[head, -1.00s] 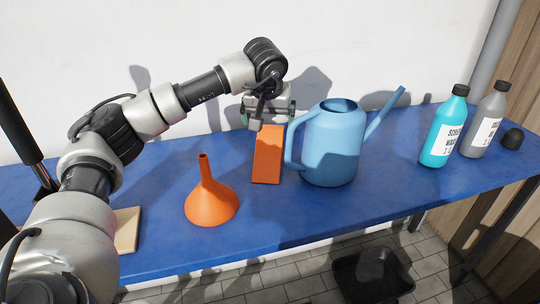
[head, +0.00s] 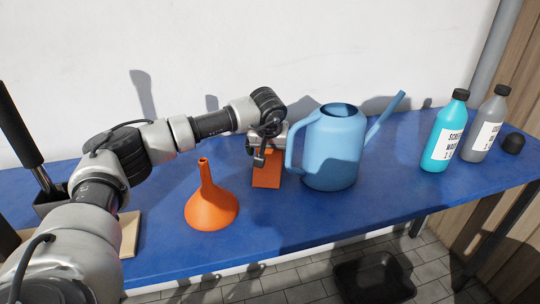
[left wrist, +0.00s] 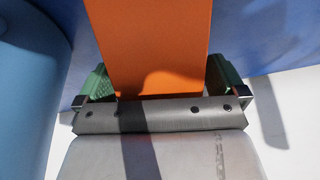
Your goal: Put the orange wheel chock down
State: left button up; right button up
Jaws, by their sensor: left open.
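The orange wheel chock (head: 266,181) rests on the blue bench top between the orange funnel and the blue watering can. My left gripper (head: 266,160) is low over it and hides its upper part in the head view. In the left wrist view the chock (left wrist: 155,45) lies between the two green finger pads of the left gripper (left wrist: 162,82). The fingers are open, with a narrow gap at the left pad and a gap at the right pad. My right gripper is not in view.
The blue watering can (head: 333,150) stands close on the right of the gripper. The orange funnel (head: 211,205) stands to the left. A teal bottle (head: 444,135) and a grey bottle (head: 485,128) stand at the right, beside a black cap (head: 513,142). Bench between can and bottles is clear.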

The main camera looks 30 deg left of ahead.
pick_arm(q)
jog(key=shift+r, duration=0.15)
jog(key=c, duration=1.3)
jog(key=shift+r, duration=0.1)
